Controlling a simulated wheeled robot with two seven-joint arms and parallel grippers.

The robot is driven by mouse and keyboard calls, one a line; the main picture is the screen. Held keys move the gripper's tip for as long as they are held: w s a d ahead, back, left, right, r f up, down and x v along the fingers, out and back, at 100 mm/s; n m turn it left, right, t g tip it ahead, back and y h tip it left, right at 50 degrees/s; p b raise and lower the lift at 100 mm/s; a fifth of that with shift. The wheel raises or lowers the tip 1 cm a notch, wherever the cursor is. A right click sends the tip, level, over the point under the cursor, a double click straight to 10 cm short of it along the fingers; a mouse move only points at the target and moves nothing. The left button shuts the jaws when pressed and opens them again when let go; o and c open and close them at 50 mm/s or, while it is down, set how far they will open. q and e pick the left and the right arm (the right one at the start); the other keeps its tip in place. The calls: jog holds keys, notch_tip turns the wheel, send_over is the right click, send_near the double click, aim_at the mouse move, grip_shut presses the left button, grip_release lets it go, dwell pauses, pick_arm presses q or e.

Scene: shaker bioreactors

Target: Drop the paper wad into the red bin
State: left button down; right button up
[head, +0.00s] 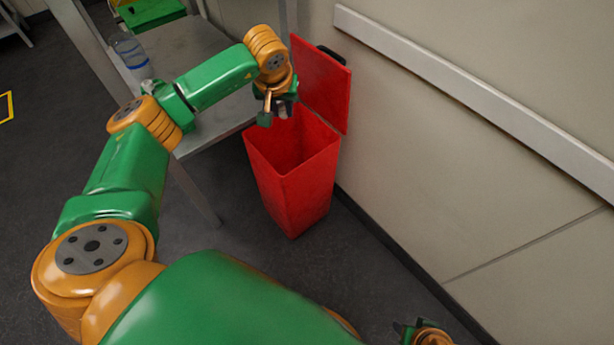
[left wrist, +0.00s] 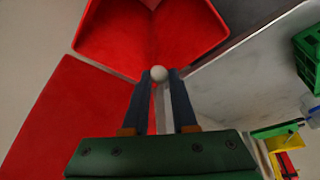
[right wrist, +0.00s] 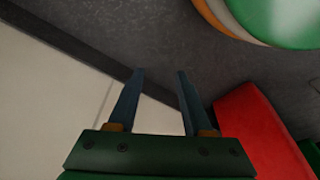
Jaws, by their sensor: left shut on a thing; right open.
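The red bin (head: 292,185) stands on the floor against the wall, with its lid (head: 322,85) swung up and open. My left gripper (head: 277,112) is over the back part of the bin's opening. In the left wrist view its fingers (left wrist: 159,76) are shut on the small whitish paper wad (left wrist: 158,74), held at the fingertips. Beyond the wad in that view are the bin's open mouth (left wrist: 145,30) and the lid (left wrist: 65,120). My right gripper (right wrist: 155,80) is open and empty, above the floor by the wall; it shows at the bottom of the head view (head: 415,330).
A grey table (head: 225,120) stands left of the bin, bearing a clear bottle (head: 130,52) and a green crate (head: 150,12). The wall (head: 430,150) with a white rail (head: 470,95) runs along the right. The floor in front of the bin is clear.

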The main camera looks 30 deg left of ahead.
pick_arm(q)
notch_tip(320, 180, down, 2)
jog(key=shift+s+a+f+b, duration=0.1)
jog(key=shift+f+b, duration=0.05)
jog(key=shift+b, duration=0.95)
jog(key=shift+f+b, duration=1.7)
jog(key=shift+b, duration=0.1)
pick_arm(e)
jog(key=w+a+r+t+y, duration=0.1)
jog(key=w+r+t, duration=0.4)
jog(key=r, duration=0.5)
jog(key=w+a+r+t+y, duration=0.1)
jog(key=w+a+r+t, duration=0.2)
jog(key=w+r+t, duration=0.3)
jog(key=shift+w+a+r+n+t+y, duration=0.35)
jog(key=shift+w+r, duration=1.2)
jog(key=shift+r, duration=0.4)
pick_arm(q)
jog(key=c, duration=0.6)
grip_release()
